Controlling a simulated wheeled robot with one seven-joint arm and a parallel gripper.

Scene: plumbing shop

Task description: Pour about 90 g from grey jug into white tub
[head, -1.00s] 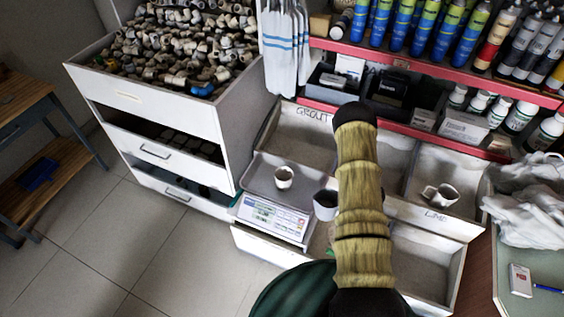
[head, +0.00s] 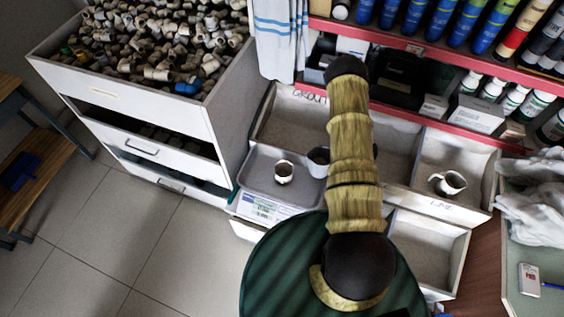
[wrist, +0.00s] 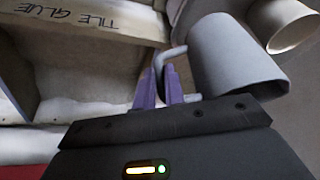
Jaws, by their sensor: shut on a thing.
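The grey jug (head: 318,162) is beside the white tub, on its right in the head view and very close to it. The wrist view shows the jug (wrist: 235,62) with its handle between the purple fingers of my gripper (wrist: 161,82). My gripper is shut on this handle. In the head view my arm hides the gripper and part of the jug. The white tub (head: 284,175) stands upright on the metal tray of the scale (head: 262,208). It also shows at the upper right of the wrist view (wrist: 293,36). I cannot read the scale display or see any stream.
A pale jug (head: 447,184) stands in the lime bin at the right. Open bins with pale powder surround the scale; the grout bin (head: 272,132) is behind. A drawer cabinet (head: 140,112) stands at the left. A red-edged shelf (head: 425,52) crosses behind.

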